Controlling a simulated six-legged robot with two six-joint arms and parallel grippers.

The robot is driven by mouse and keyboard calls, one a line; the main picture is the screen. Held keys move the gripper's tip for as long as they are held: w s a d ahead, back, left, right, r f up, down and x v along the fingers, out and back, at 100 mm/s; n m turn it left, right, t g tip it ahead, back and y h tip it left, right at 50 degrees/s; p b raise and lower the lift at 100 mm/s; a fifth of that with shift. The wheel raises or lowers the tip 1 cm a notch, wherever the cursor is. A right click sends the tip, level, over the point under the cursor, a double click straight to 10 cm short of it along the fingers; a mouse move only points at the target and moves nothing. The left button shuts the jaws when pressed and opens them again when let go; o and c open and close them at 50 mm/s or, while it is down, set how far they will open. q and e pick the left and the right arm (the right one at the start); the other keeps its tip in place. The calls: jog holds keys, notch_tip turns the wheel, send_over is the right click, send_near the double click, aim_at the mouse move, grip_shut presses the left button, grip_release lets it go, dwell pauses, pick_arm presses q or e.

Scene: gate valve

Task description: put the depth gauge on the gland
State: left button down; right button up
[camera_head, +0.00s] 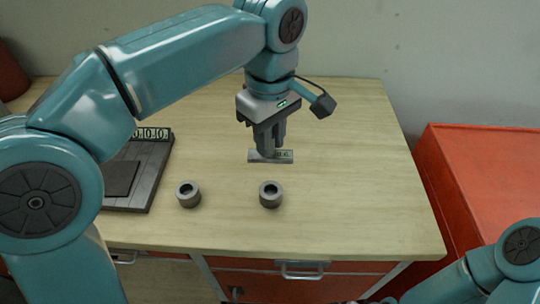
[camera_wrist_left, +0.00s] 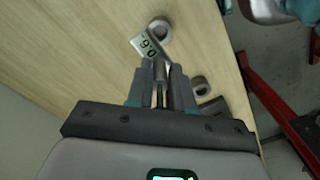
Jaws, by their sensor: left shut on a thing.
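The depth gauge (camera_head: 286,156), a flat grey bar with a small digit display, is held level above the table by my left gripper (camera_head: 266,150). The gripper points down and is shut on it. In the left wrist view the gauge (camera_wrist_left: 149,45) shows its digits just past the fingertips (camera_wrist_left: 161,72). Two short grey hollow rings stand on the table: one ring (camera_head: 271,196) is nearer the camera than the gauge, the other ring (camera_head: 188,196) is to its left. I cannot tell which ring, if either, is the gland. My right gripper is out of view.
A dark plate (camera_head: 155,179) with a row of digits at its back edge lies at the table's left, partly hidden by my left arm. The wooden table (camera_head: 350,190) is clear at the right. A red cabinet (camera_head: 480,170) stands beyond its right edge.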

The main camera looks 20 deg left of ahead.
pick_arm(q)
notch_tip(320, 180, up, 9)
jog(key=shift+f+p, duration=0.1)
jog(key=shift+p, duration=0.95)
jog(key=shift+w+d+r, duration=0.1)
jog(key=shift+r, duration=0.25)
